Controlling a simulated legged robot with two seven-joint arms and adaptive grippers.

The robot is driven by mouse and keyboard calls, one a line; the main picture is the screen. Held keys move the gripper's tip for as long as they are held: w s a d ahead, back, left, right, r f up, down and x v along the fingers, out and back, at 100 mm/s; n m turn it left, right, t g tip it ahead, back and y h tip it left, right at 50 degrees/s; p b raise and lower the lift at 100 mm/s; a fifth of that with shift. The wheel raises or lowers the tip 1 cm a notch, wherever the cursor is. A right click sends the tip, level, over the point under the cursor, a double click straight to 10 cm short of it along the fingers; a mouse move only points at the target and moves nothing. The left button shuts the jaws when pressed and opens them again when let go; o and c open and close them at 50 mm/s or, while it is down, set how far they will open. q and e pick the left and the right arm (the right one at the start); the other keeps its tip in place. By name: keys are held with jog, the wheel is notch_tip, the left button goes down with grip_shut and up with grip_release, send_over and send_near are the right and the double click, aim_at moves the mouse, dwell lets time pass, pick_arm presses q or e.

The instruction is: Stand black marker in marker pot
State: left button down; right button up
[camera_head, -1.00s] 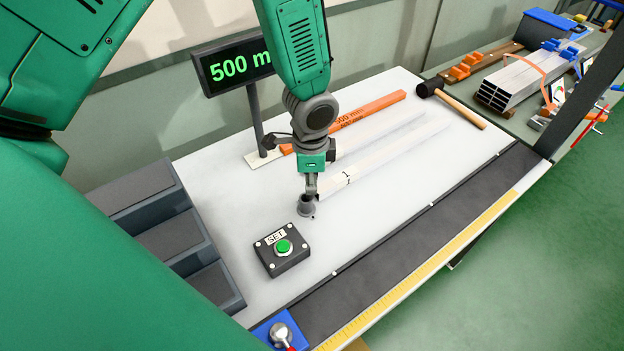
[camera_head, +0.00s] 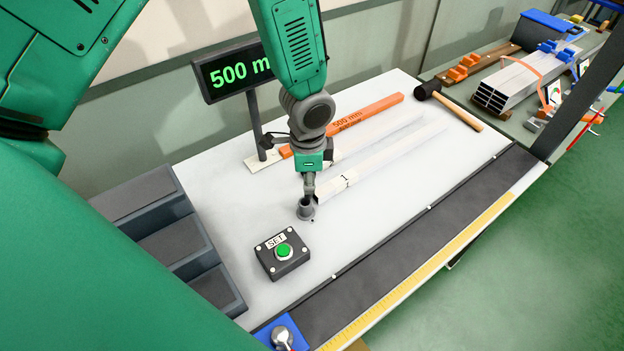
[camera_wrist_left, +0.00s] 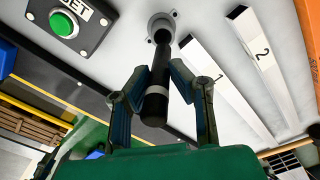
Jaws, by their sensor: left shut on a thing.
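The black marker (camera_wrist_left: 155,100) is between the two fingers of my left gripper (camera_wrist_left: 158,80) in the left wrist view, with a pale band around it. Its far end is at the mouth of the grey marker pot (camera_wrist_left: 161,22); how deep it goes in cannot be told. In the head view the left gripper (camera_head: 308,178) points down over the pot (camera_head: 306,209), and the marker is mostly hidden there. The left gripper is shut on the marker. My right gripper is not in view.
The SET button box (camera_head: 282,254) stands in front and left of the pot. White profiles (camera_head: 385,160) labelled 1 and 2 and an orange 500 mm bar (camera_head: 368,112) lie behind and right. A display (camera_head: 232,75) and grey bins (camera_head: 168,240) stand left.

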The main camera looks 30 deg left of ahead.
pick_arm(q)
jog(key=shift+a+h+p, duration=0.4)
jog(key=shift+a, duration=0.35)
jog(key=shift+a+g+h, duration=0.25)
jog(key=shift+g+h, duration=0.05)
jog(key=shift+d, duration=0.25)
dwell(0.4)
jog(key=shift+f+b, duration=1.45)
jog(key=shift+f, duration=0.95)
jog(key=shift+p, duration=0.35)
dwell(1.4)
dwell(0.5)
jog(key=c, duration=1.4)
grip_release()
jog(key=shift+o, duration=0.2)
